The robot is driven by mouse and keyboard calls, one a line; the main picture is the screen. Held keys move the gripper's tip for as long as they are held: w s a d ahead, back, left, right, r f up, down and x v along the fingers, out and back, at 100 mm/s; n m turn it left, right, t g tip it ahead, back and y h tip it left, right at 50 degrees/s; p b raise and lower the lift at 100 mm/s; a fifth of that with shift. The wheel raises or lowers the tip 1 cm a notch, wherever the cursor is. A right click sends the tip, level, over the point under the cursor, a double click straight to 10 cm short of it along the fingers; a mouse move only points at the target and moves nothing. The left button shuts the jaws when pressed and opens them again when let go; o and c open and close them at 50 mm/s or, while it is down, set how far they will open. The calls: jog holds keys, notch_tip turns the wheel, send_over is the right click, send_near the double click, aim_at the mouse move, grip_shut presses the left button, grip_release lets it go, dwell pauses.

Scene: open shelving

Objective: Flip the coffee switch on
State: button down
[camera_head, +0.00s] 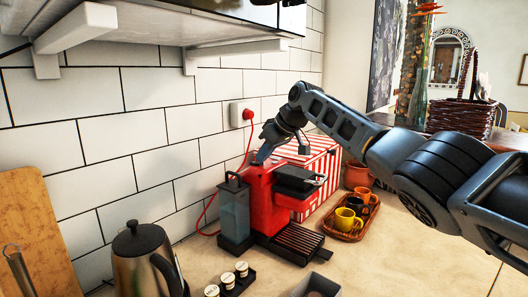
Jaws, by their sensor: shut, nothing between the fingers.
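A red and black coffee machine (259,194) stands on the counter against the tiled wall. It has a dark water tank (234,212) on its left side and a slatted drip tray (297,242) in front. My gripper (264,156) reaches in from the right and points down at the top rear of the machine. Its fingers are shut and hold nothing. The fingertips are at or very near the machine's top; I cannot tell whether they touch it. The coffee switch cannot be made out in this view.
A red-and-white striped box (322,165) stands behind the machine. A kettle (142,262) and coffee pods (228,281) are at front left. A red plug (248,114) is in the wall.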

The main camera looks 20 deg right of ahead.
jog(key=shift+s+f+b, duration=0.1)
jog(key=shift+f+b, duration=0.4)
jog(key=shift+f, duration=0.1)
jog(key=shift+r+t+y, duration=0.25)
jog(key=shift+t+y, duration=0.05)
jog(key=shift+r+p, duration=0.8)
jog(key=shift+p, duration=0.05)
